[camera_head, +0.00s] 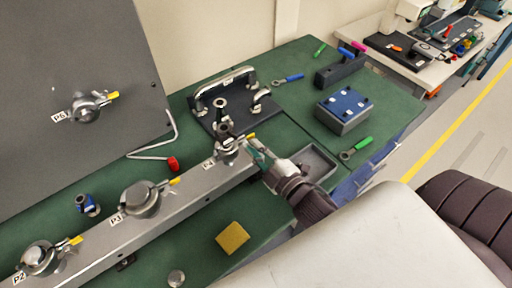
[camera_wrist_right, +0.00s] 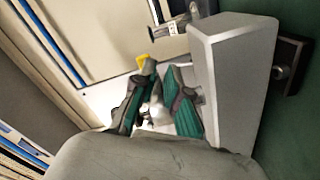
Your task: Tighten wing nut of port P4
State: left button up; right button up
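Port P4 (camera_head: 226,152) is a metal clamp fitting with a yellow-tipped wing nut (camera_head: 250,137), at the far end of the long grey rail. Its label (camera_head: 208,164) reads P4. My right gripper (camera_head: 257,151) is at the right side of this port, close to the yellow tip. In the right wrist view, the green-padded fingers (camera_wrist_right: 157,100) are apart, with a silvery metal part between them and a yellow tip (camera_wrist_right: 142,62) just beyond. I cannot tell whether either finger touches the metal. My left gripper is not in view.
Ports P3 (camera_head: 141,199) and P2 (camera_head: 40,258) sit along the same rail (camera_head: 103,240). A black fixture with handles (camera_head: 222,91) stands behind P4. A grey tray (camera_head: 316,164) lies beside my wrist; a yellow block (camera_head: 232,238) lies in front.

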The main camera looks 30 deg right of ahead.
jog(key=shift+r, duration=0.15)
jog(key=s+d, duration=0.1)
jog(key=s, duration=1.1)
jog(key=shift+d, duration=0.3)
